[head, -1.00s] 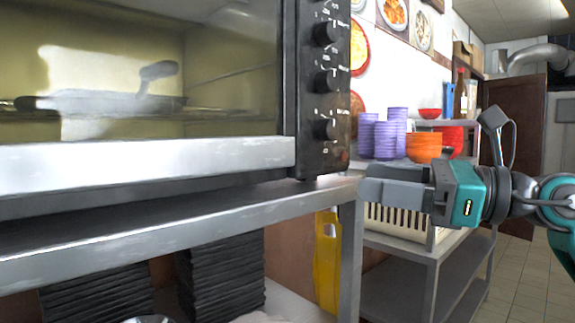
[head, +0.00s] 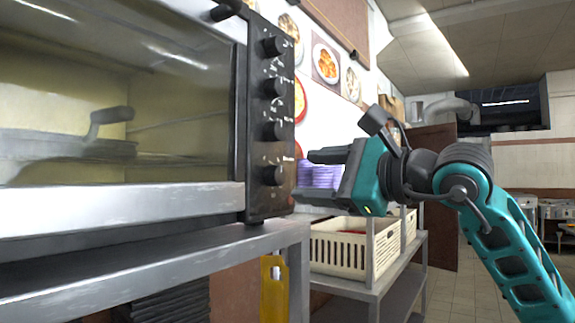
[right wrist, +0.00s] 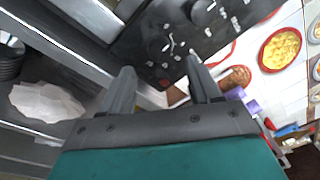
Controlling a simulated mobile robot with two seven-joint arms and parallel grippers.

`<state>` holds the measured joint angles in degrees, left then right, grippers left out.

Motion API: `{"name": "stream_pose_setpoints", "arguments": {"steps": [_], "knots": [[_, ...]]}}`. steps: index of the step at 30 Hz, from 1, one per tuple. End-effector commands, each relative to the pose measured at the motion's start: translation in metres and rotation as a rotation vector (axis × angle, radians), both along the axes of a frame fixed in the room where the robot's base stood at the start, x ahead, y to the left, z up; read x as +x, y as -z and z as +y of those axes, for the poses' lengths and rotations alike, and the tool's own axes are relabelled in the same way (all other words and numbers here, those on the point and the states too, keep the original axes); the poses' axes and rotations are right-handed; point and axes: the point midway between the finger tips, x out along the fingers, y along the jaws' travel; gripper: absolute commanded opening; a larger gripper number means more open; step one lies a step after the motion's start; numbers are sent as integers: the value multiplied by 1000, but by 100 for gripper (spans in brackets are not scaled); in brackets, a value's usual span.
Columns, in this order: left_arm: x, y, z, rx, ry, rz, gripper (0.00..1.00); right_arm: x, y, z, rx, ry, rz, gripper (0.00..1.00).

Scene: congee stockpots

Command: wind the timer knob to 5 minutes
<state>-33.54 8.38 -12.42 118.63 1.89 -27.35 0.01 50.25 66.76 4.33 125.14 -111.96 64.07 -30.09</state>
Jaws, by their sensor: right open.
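The oven's black control panel (head: 255,150) carries a column of dark round knobs along its front. The lowest knob (head: 272,175) is near my right gripper, with another knob (head: 274,130) above it. The labels are too small to read, so I cannot tell which is the timer. My right gripper (head: 304,174) is open and empty, just right of the panel at about the lowest knob's height. In the right wrist view its two fingers (right wrist: 158,68) are spread in front of the panel's lower end, and a knob (right wrist: 203,12) shows beyond them. My left gripper is not in view.
The oven (head: 120,195) stands on a metal shelf (head: 150,262). A yellow object (head: 272,290) hangs below the shelf. Floor at right is open.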

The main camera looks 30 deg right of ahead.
Motion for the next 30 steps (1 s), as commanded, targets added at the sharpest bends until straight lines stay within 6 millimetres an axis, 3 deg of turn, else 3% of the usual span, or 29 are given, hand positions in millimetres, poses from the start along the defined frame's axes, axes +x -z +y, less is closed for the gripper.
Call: {"name": "stream_pose_setpoints", "arguments": {"steps": [9,21,30], "knots": [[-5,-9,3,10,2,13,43,45,-1,14,3,-3,0,62],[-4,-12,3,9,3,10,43,54,0,17,0,-1,0,62],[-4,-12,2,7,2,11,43,54,0,17,0,-1,1,35]]}}
